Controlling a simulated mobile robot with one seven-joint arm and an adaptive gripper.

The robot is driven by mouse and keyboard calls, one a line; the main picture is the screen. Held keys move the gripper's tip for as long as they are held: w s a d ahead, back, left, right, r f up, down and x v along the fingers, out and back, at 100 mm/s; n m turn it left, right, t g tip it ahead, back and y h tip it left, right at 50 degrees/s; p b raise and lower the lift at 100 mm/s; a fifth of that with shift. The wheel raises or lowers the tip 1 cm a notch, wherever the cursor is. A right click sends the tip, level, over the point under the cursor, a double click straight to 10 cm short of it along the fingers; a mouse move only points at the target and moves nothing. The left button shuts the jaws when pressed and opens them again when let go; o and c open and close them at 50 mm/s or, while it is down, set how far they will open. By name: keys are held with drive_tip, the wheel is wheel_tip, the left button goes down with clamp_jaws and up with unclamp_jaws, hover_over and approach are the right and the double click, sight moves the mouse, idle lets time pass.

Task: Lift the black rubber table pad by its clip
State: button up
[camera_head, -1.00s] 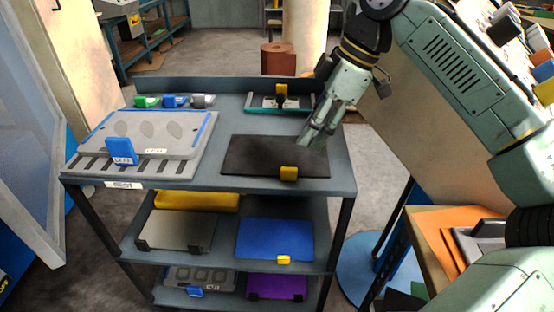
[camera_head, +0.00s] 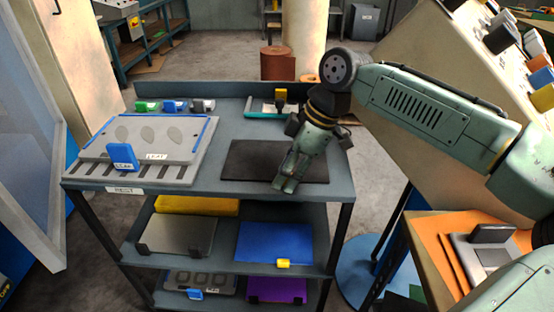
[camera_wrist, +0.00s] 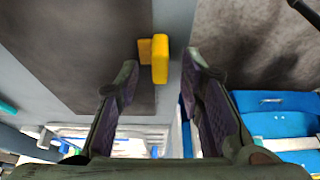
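The black rubber table pad (camera_head: 248,160) lies flat on the cart's top shelf, at its front right. It also fills much of the upper left of the wrist view (camera_wrist: 80,45). Its yellow clip (camera_wrist: 160,57) stands at the pad's edge in the wrist view. In the head view the clip is hidden behind my gripper (camera_head: 284,186), which points down over the pad's front edge. In the wrist view my gripper (camera_wrist: 162,75) is open, one finger on each side of the clip in the picture. I cannot tell whether the fingertips reach down to the clip's height.
A grey plate (camera_head: 150,140) with a blue clip (camera_head: 122,156) lies at left on the cart top. Small coloured clips and a teal-edged tray (camera_head: 262,113) are at the back. Lower shelves hold a blue pad (camera_head: 270,242), a grey pad (camera_head: 178,235) and a purple pad (camera_head: 275,290).

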drive_tip(key=shift+c, duration=0.6)
clamp_jaws()
